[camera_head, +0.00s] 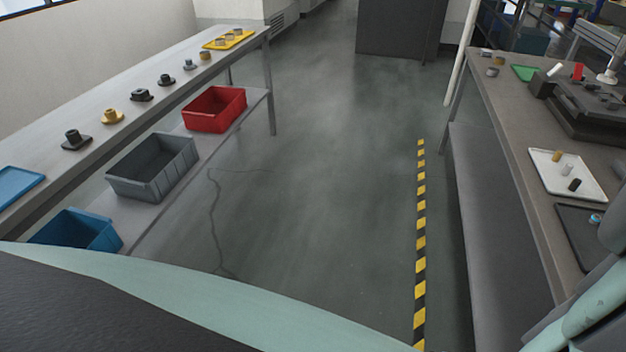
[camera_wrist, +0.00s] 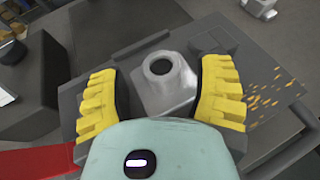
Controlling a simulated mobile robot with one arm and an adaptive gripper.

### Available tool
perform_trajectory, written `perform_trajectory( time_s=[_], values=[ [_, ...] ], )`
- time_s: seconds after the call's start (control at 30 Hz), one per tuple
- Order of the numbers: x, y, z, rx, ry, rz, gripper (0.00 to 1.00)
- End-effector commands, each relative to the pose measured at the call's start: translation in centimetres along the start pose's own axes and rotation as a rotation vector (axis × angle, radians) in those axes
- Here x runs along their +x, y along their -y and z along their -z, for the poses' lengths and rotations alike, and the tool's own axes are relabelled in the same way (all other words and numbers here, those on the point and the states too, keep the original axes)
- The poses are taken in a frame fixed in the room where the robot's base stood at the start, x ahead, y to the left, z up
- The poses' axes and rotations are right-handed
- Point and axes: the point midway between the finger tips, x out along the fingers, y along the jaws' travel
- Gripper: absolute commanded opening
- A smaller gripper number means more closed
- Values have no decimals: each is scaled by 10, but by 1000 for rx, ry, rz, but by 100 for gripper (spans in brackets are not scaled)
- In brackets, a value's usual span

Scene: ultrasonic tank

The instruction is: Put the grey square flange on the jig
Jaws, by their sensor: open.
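A light grey square flange (camera_wrist: 166,82) with a round raised hub and dark bore shows in the wrist view. It lies between the fingers of my gripper (camera_wrist: 163,100), over a dark grey flat block (camera_wrist: 225,45) that may be the jig. I cannot tell whether the flange rests flat on it. My gripper is open, with one yellow finger pad on each side of the flange. The flange's near edge is hidden by my gripper's body. My gripper is not in the head view, where a dark fixture (camera_head: 592,103) stands on the right bench.
The left bench (camera_head: 128,76) carries several flanged parts and a yellow tray (camera_head: 241,38). Red (camera_head: 213,110), grey (camera_head: 150,180) and blue (camera_head: 75,238) bins sit below. The floor between is clear.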

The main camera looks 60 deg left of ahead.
Motion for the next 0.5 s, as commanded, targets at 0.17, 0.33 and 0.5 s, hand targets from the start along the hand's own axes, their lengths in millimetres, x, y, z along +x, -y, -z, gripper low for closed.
perform_trajectory(
  time_s=[0.17, 0.33, 0.5],
  values=[
    [-24, -2, 2, -4, 1, -9, 66],
    [-47, -4, 1, -3, 2, -11, 66],
    [-70, -3, 1, -3, 1, -12, 66]
  ],
)
